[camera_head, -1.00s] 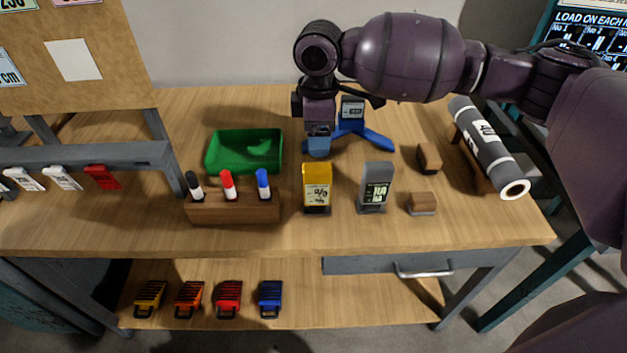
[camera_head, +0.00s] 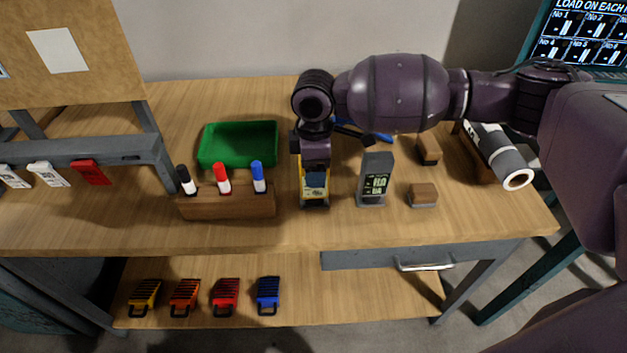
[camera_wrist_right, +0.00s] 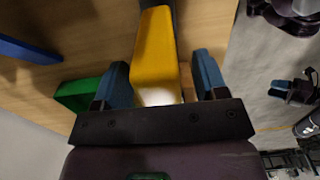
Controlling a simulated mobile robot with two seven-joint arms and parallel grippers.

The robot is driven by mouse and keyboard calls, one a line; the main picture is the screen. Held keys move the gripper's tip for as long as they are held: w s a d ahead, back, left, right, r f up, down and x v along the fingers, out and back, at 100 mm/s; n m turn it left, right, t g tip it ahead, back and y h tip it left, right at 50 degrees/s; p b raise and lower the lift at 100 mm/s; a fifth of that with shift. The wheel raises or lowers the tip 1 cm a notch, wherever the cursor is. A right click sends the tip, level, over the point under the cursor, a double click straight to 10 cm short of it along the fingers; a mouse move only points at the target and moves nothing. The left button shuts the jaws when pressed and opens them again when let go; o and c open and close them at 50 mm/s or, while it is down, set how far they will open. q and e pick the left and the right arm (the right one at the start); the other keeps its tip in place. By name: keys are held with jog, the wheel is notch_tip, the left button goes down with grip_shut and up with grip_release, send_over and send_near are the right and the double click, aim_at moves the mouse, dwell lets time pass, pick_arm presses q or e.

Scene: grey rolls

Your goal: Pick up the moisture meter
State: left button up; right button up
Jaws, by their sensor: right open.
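The yellow handheld meter (camera_head: 314,199), which I take for the moisture meter, stands on the bench between the marker holder and a grey meter (camera_head: 376,181). My right gripper (camera_head: 315,181) is over it in the head view and hides much of its front and top. In the right wrist view the yellow meter (camera_wrist_right: 156,55) lies between the two blue fingers of the open right gripper (camera_wrist_right: 161,80). A gap shows beside the right finger; contact at the left finger cannot be told. My left gripper is not in view.
A wooden holder (camera_head: 228,203) with three markers stands close on the left, with a green tray (camera_head: 238,160) behind it. Small wooden blocks (camera_head: 423,195) and a grey roll (camera_head: 498,156) are to the right. A blue object (camera_head: 384,136) is mostly behind my arm.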

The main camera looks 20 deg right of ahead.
jog(key=shift+c, duration=0.8)
jog(key=c, duration=1)
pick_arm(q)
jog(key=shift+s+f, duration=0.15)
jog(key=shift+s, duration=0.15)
pick_arm(e)
jog(key=shift+r, duration=0.1)
notch_tip(320, 180, up, 11)
jog(key=shift+r+p, duration=0.1)
jog(key=shift+p, duration=1.05)
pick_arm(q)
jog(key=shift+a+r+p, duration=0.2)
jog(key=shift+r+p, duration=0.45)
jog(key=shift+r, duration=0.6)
pick_arm(e)
notch_tip(320, 180, up, 9)
